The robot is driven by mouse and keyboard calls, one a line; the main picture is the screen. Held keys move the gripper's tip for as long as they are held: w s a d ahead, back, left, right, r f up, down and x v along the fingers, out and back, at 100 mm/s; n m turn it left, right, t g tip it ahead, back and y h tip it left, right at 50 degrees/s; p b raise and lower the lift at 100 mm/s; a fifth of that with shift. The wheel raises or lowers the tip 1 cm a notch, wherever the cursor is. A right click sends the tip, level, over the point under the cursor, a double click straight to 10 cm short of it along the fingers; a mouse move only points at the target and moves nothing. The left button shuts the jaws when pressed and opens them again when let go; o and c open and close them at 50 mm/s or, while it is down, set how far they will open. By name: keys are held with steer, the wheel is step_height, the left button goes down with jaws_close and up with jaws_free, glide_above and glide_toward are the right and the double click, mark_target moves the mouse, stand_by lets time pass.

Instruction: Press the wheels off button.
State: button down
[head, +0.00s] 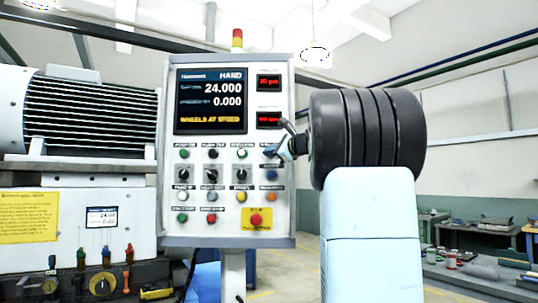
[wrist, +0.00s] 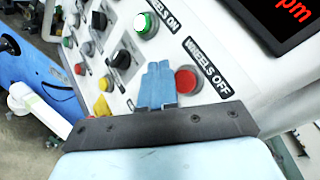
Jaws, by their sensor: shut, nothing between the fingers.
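The red wheels off button (wrist: 186,80) sits on the panel in the wrist view, below its black "WHEELS OFF" label. My gripper (wrist: 158,66) is shut, its two blue fingers together with nothing between them. The fingertips appear just left of the red button in that view, and the button is not covered. I cannot tell whether the fingers touch the panel. In the head view my gripper (head: 271,152) is at the panel's right edge and hides the wheels off button. The lit green wheels on button (wrist: 145,25) is above it in the wrist view.
The control panel (head: 213,142) carries several other buttons and black selector knobs (wrist: 123,60). Its screen (head: 211,100) reads "WHEELS AT SPEED". A red emergency button on a yellow plate (head: 245,228) is lower down. A finned motor (head: 95,113) stands at left.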

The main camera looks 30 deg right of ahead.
steer(key=shift+s, duration=0.1)
steer(key=s+a, duration=0.1)
steer(key=s, duration=0.1)
steer(key=s+a, duration=0.1)
steer(key=s, duration=0.1)
steer(key=shift+s+a, duration=0.15)
steer(key=shift+a, duration=0.05)
stand_by(0.9)
